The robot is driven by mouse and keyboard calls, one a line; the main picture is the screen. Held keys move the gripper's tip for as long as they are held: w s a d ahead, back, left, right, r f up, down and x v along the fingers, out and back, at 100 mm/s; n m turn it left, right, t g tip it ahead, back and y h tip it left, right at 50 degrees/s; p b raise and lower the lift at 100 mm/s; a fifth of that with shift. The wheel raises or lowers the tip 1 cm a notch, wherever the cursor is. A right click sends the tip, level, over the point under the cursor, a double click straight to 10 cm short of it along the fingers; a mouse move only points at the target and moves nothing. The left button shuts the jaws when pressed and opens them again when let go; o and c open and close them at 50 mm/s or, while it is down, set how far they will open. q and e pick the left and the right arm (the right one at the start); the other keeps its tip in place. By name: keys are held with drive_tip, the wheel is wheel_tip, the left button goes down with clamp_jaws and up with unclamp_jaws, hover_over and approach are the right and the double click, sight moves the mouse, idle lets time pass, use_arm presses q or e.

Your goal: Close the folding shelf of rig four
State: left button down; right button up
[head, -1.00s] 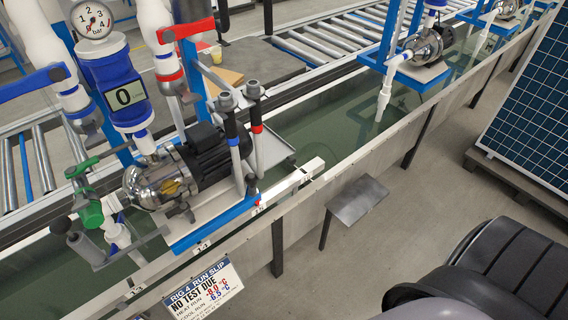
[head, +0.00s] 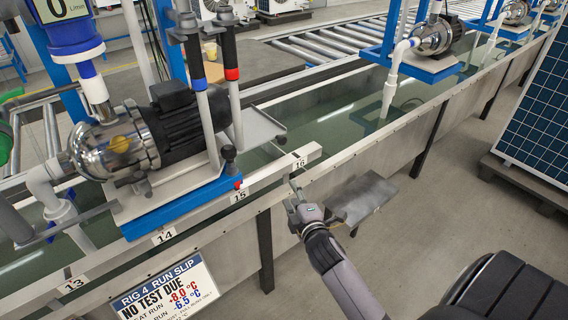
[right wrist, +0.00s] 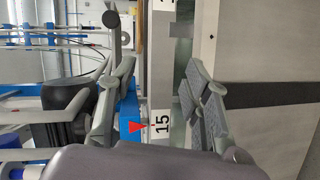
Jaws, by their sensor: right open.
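The folding shelf (head: 364,198) is a plain grey metal plate. It stands out roughly level from the outer side of the tank, low over the floor, with a support under it. The rig four slip (head: 168,292) hangs on the tank front at lower left. My right gripper (head: 294,195) is open and empty, at the tank's front wall just left of the shelf and below the rim label 16. In the right wrist view its two spread fingers (right wrist: 155,78) show with the label 15 between them; I cannot make out the shelf there. My left gripper is not in view.
The tank rim (head: 262,184) runs diagonally, with the pump (head: 165,130) on a blue-edged stand above it. A solar panel (head: 535,110) stands on a pallet at right. A black ribbed object (head: 510,290) fills the lower right corner. Floor right of the shelf is clear.

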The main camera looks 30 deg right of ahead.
sight(283, 142)
wheel_tip(283, 142, up, 6)
drive_tip(key=d+n+t+h+b, duration=0.1)
drive_tip(key=d+t, duration=0.1)
drive_tip(key=b+x, duration=0.2)
drive_tip(key=x, duration=1.4)
drive_tip(key=shift+f, duration=0.15)
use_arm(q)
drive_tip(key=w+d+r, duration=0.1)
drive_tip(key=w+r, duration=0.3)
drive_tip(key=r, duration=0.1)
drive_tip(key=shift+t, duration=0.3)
use_arm(e)
drive_tip(key=shift+w+d, duration=0.15)
drive_tip(key=shift+w, duration=0.4)
drive_tip(key=shift+c, duration=0.5)
clamp_jaws()
